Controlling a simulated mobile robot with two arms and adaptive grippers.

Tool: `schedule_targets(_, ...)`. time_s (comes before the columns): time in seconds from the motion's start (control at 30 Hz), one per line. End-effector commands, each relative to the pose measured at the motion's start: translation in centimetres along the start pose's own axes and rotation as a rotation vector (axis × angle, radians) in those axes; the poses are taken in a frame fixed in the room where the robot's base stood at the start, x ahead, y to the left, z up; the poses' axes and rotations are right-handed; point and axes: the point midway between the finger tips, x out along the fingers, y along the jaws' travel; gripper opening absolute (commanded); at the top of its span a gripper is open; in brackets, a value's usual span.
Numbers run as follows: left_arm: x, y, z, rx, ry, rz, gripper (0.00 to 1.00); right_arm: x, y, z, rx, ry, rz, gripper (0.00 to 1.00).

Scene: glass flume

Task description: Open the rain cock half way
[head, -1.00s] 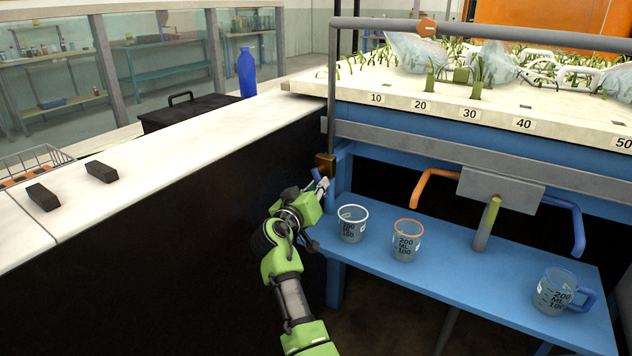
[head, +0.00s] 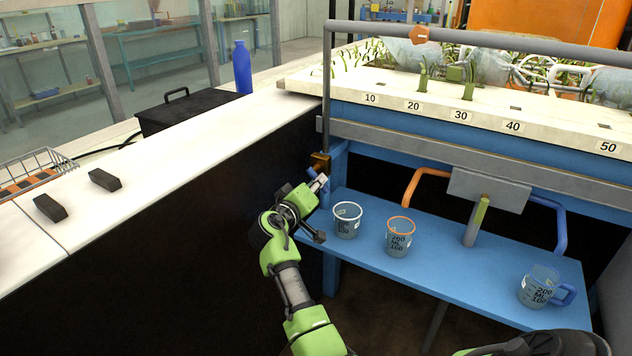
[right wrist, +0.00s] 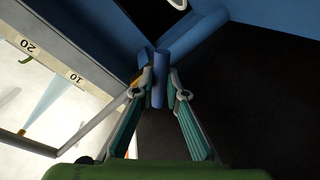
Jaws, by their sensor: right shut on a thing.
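The rain cock has a small brass body (head: 320,161) at the foot of the grey upright pipe, by the flume's near left corner in the head view. Its blue lever (right wrist: 158,90) shows between my fingers in the right wrist view. The brass body (right wrist: 137,76) is partly hidden behind the left finger there. My right gripper (head: 319,183) is just below the brass body in the head view. In the right wrist view my right gripper (right wrist: 160,84) is shut on the lever, one finger on each side. The lever's exact angle is hard to tell. My left gripper is out of view.
Clear cups with a white rim (head: 347,220) and an orange rim (head: 400,237) stand on the blue shelf (head: 450,270) right of the gripper. A blue-handled cup (head: 540,288) stands farther right. The white-topped counter (head: 200,150) is close on the left.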

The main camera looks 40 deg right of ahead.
Motion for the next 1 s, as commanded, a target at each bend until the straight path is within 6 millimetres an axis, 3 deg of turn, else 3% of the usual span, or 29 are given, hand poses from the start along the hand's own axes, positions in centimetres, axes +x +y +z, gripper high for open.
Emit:
schedule_targets(0.5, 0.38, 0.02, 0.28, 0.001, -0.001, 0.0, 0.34, 0.03, 0.21, -0.25, -0.01, 0.004, 0.003, 0.0)
schedule_targets(0.53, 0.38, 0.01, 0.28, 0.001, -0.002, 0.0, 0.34, 0.03, 0.21, -0.25, -0.01, 0.004, 0.003, 0.21)
schedule_targets(0.57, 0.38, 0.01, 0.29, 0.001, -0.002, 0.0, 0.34, 0.03, 0.21, -0.24, -0.01, 0.004, 0.003, 0.28)
schedule_targets(1.0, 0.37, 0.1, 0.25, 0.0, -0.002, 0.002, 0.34, -0.76, 0.0, -0.08, -0.01, 0.001, 0.0, 0.3)
